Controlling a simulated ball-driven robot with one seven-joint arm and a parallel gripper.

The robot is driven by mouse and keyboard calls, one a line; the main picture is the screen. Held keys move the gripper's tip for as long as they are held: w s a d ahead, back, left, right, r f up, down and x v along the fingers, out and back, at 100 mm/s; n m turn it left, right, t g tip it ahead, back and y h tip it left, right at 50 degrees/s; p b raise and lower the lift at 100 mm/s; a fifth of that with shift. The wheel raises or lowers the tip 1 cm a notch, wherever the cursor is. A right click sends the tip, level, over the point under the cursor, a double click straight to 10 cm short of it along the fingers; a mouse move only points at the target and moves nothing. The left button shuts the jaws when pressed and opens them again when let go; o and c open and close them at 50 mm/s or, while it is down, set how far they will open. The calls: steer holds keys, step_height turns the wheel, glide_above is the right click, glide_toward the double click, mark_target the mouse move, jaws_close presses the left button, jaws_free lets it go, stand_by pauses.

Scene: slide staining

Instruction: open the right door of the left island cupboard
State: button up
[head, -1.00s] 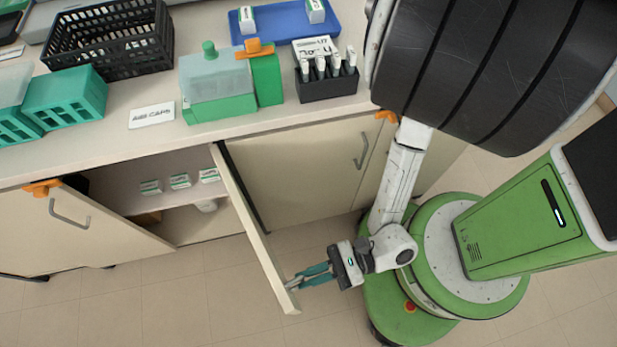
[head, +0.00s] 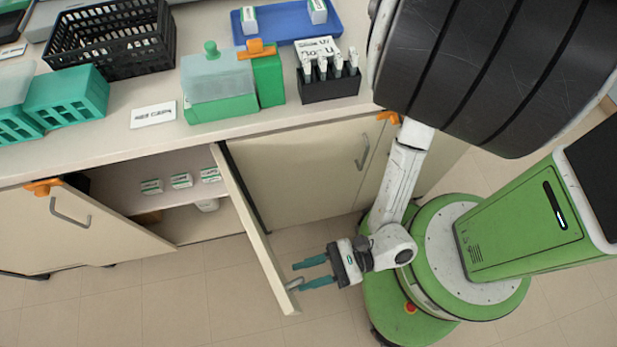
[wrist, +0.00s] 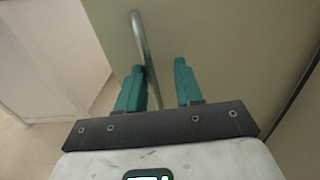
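The right door (head: 253,228) of the left island cupboard stands wide open, swung out from the counter and seen nearly edge-on in the head view. Its grey bar handle (wrist: 146,58) shows in the wrist view, beside the left finger, and the door's face (wrist: 215,45) fills the background. My gripper (head: 302,275) is at the outer end of the door, on its right side. Its two teal fingers are spread apart with nothing clearly held between them. In the wrist view my gripper (wrist: 158,88) is also open. Whether the left finger touches the handle I cannot tell.
Inside the cupboard, small white-and-green boxes (head: 181,181) sit on a shelf (head: 130,196). A closed door (head: 300,170) is right of the opening. The counter (head: 130,150) holds racks and a black basket (head: 110,42). Floor in front is clear.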

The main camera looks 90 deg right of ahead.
steer(key=shift+s, duration=0.1)
steer(key=b+v, duration=0.1)
steer(key=v, duration=0.9)
steer(key=shift+s+d, duration=0.2)
steer(key=shift+s, duration=0.05)
